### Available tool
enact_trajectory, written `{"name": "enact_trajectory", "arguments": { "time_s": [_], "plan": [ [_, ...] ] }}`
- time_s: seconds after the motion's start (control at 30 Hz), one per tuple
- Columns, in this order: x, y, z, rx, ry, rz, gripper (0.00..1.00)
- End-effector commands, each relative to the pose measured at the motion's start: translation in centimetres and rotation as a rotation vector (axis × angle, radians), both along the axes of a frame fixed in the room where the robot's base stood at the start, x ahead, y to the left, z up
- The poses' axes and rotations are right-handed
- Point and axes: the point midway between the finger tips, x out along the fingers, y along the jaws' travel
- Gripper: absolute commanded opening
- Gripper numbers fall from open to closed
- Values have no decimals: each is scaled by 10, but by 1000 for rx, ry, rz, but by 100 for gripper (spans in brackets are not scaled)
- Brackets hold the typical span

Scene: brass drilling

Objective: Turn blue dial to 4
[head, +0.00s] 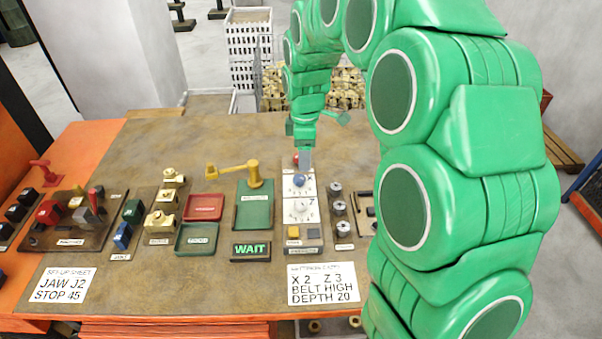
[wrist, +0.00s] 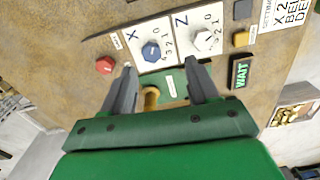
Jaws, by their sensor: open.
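The blue dial (head: 299,181) is a small round knob on a white panel marked X. In the wrist view the blue dial (wrist: 151,51) shows just beyond my fingertips, between their lines, with printed numbers beside it. I cannot tell which number it points at. My gripper (head: 305,158) is above the far end of the panel in the head view. In the wrist view my gripper (wrist: 160,67) is open, with nothing visible between its fingers. I see no contact with the dial.
A white dial (wrist: 206,40) marked Z sits beside the blue one. A red button (wrist: 105,65) is near the left finger. A yellow crank (head: 235,170) stands over a green plate left of the dials. A WAIT sign (head: 250,249) and several grey knobs (head: 339,208) are nearby.

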Motion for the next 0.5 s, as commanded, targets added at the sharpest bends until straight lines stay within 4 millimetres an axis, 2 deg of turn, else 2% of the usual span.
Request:
{"name": "enact_trajectory", "arguments": {
  "time_s": [0.2, 0.37, 0.5],
  "plan": [
    [17, 8, -11, 0, -7, 77, 60],
    [19, 9, -16, 0, -7, 83, 60],
    [18, 8, -27, -1, -5, 81, 60]
  ]
}}
